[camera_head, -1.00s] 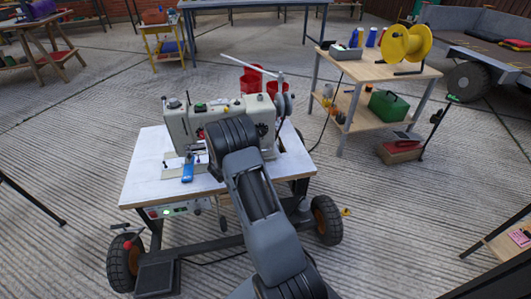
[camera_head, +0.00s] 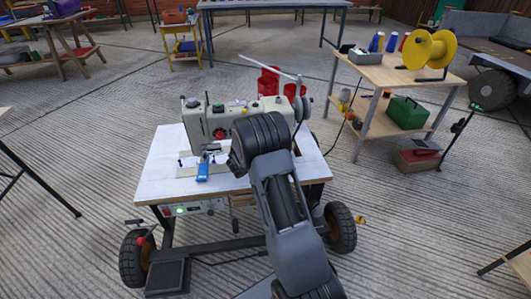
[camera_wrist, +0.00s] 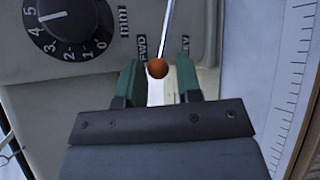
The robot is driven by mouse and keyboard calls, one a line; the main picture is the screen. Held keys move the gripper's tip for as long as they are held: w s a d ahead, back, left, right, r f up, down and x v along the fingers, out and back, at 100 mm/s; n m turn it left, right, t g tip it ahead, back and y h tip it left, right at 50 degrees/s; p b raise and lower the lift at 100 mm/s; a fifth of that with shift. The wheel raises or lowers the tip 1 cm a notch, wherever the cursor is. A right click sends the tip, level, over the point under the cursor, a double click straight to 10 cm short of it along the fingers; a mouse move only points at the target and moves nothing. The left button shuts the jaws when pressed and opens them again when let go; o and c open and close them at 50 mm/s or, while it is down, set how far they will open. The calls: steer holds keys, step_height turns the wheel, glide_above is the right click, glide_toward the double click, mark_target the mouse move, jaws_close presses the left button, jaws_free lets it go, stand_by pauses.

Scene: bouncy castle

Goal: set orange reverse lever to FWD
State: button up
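The orange lever knob (camera_wrist: 157,68) is a small ball on the end of a thin metal rod in the wrist view. It sits between the printed FWD mark (camera_wrist: 142,48) on its left and a partly hidden mark ending in "EV" (camera_wrist: 186,42) on its right. My gripper (camera_wrist: 158,80) is open, with one green finger on each side of the knob and a gap around it. The sewing machine (camera_head: 218,119) stands on a white-topped table (camera_head: 167,160) in the head view. My arm hides the lever and gripper there.
A black numbered dial (camera_wrist: 75,25) is left of the knob, close to my gripper. A blue object (camera_head: 203,172) lies by the machine's needle area. A wooden bench (camera_head: 400,83) with a yellow reel (camera_head: 430,48) stands to the right. Ribbed floor between them is clear.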

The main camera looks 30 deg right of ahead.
steer(key=shift+o, duration=1.3)
steer(key=shift+w, duration=0.1)
steer(key=shift+r, duration=0.1)
steer(key=p+v, duration=0.3)
steer(key=v, duration=1)
steer(key=shift+s+a, duration=0.2)
steer(key=shift+a, duration=0.1)
steer(key=shift+r, duration=0.1)
steer(key=s+a+r+m+g+y+p, duration=0.1)
steer(key=s+r+m+g+y+p, duration=0.15)
steer(key=s+r+p, duration=0.55)
steer(key=s+a+r+m+g+y+p, duration=0.1)
steer(key=s+r+m+y+p, duration=0.15)
steer(key=r+p, duration=0.7)
steer(key=s+a+r+m+g+y+p, duration=0.15)
steer(key=s+r+m+p, duration=0.35)
steer(key=r, duration=0.9)
steer(key=s+a+r+t+y+p, duration=0.2)
steer(key=s+a+r+y+p, duration=0.3)
steer(key=r, duration=0.5)
steer(key=shift+s+a+r+t+p, duration=0.3)
steer(key=shift+s+a+r+p, duration=0.1)
steer(key=shift+a+p, duration=0.45)
